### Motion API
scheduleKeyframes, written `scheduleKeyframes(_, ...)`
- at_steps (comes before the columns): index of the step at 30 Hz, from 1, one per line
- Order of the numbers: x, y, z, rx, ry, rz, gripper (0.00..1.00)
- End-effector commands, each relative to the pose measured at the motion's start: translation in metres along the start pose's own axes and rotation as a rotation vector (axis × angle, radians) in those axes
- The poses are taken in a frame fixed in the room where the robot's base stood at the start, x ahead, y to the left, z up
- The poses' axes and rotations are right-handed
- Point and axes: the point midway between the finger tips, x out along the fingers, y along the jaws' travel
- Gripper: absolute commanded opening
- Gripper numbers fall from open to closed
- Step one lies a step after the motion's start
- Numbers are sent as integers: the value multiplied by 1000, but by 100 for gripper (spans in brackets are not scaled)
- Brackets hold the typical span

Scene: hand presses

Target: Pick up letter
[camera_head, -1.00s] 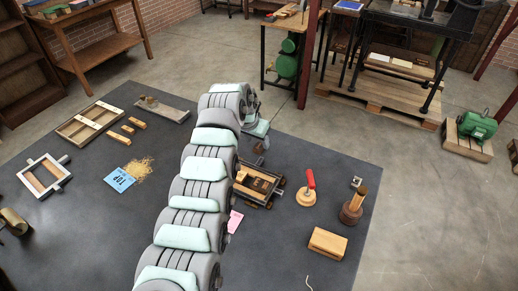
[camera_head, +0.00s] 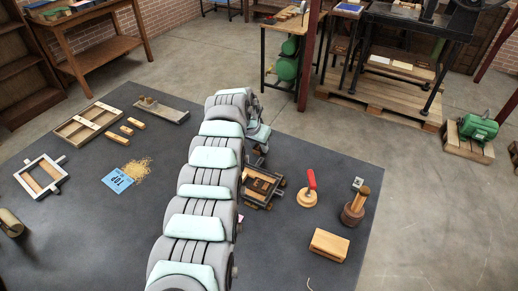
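My arm reaches from the bottom edge up across the mat, and its end bends down on the right. My gripper (camera_head: 255,158) is small and partly hidden by the arm, just above the upper left corner of a dark-framed wooden tray (camera_head: 277,196). Several small dark and brown blocks (camera_head: 262,185) sit in the tray; a letter may be among them, but I cannot make out any single letter. Whether the fingers are open, shut or holding something is too small to tell. The arm hides the tray's left side.
A blue card (camera_head: 117,181) and a grey frame (camera_head: 42,176) lie left.

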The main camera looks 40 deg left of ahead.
Motion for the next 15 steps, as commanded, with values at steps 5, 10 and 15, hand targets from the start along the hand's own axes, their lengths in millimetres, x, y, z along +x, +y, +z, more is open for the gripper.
scheduleKeyframes(5, 0, 0, 0, 0, 0, 0, 19)
scheduleKeyframes(10, 0, 0, 0, 0, 0, 0, 5)
scheduleKeyframes(15, 0, 0, 0, 0, 0, 0, 0)
